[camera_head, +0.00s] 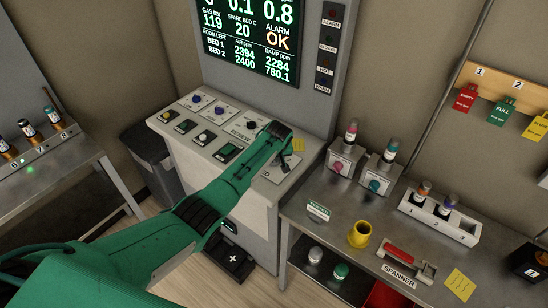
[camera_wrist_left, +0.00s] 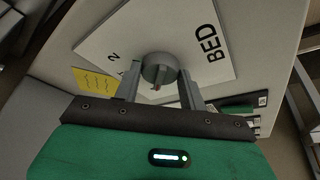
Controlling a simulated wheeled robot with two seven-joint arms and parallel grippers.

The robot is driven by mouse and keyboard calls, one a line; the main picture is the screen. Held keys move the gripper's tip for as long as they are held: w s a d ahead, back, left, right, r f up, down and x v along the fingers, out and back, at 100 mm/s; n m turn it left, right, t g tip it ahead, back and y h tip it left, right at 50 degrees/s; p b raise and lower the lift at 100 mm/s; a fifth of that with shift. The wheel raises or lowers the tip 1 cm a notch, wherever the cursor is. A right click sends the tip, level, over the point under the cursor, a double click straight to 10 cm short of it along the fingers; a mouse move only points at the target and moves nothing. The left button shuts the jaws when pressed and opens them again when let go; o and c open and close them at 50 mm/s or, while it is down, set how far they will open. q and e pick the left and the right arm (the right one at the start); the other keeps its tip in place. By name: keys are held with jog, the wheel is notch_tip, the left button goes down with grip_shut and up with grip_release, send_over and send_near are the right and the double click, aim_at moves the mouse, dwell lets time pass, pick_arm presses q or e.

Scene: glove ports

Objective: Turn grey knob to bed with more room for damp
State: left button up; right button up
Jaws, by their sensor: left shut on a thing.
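The grey knob (camera_wrist_left: 158,68) sits on a white plate marked BED (camera_wrist_left: 208,42) and 2 in the left wrist view. A small reddish mark shows on its lower side; I cannot tell its exact setting. My left gripper (camera_wrist_left: 160,82) is shut on the knob, one finger on each side. In the head view the left gripper (camera_head: 280,150) is over the console's right end and hides the knob. The screen (camera_head: 252,38) lists room left: BED 1 air 2394, damp 2284; BED 2 air 2400, damp 780.1. My right gripper is out of view.
The console (camera_head: 235,180) carries several other knobs and buttons left of my arm. A yellow note (camera_head: 298,144) is beside the gripper. At right, a bench holds a yellow cup (camera_head: 360,234), a red-handled spanner (camera_head: 399,253) and several bottles. ALARM reads OK.

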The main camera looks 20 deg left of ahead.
pick_arm(q)
jog(key=shift+f, duration=0.1)
jog(key=o, duration=1)
jog(key=shift+c, duration=0.2)
jog(key=b+v, duration=0.3)
jog(key=v, duration=1)
jog(key=shift+r+b, duration=0.4)
jog(key=shift+r, duration=0.05)
